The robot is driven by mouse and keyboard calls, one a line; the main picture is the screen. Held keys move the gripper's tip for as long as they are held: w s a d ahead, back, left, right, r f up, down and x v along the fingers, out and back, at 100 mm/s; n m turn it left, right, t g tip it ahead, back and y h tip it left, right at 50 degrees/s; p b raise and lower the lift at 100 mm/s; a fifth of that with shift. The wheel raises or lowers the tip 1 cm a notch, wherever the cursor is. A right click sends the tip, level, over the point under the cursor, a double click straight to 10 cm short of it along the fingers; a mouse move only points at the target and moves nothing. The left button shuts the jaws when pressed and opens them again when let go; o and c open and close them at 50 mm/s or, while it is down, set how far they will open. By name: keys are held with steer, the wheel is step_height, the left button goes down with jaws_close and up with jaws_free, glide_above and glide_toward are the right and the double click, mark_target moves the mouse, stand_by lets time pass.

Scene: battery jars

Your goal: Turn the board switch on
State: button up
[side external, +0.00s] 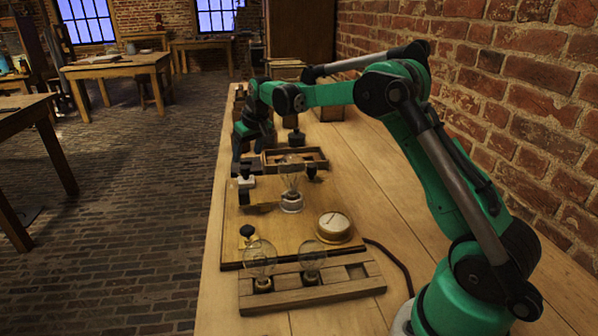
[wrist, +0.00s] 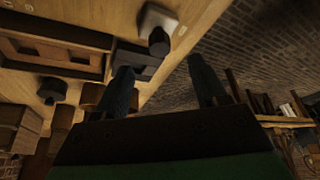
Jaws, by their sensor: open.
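A small white block with a black knob or lever (wrist: 158,38) is at the top of the wrist view, beyond my fingertips. It looks like the board switch, and it also shows at the board's far left corner in the side view (side external: 246,183). Its on or off position cannot be told. The wooden board (side external: 262,217) carries a clear bulb (side external: 291,187), a round dial (side external: 333,227) and a black knob (side external: 247,232) on its near left. My gripper (side external: 248,169) points down close to the white block. In the wrist view its fingers (wrist: 160,72) are apart with nothing between them.
A wooden rack (side external: 330,290) with two bulbs stands in front of the board. A shallow wooden tray (side external: 312,155) lies behind it. The bench's left edge runs close beside the board. A brick wall (side external: 520,100) is on the right.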

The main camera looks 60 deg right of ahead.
mark_target(245, 167)
steer(key=shift+x, duration=2.45)
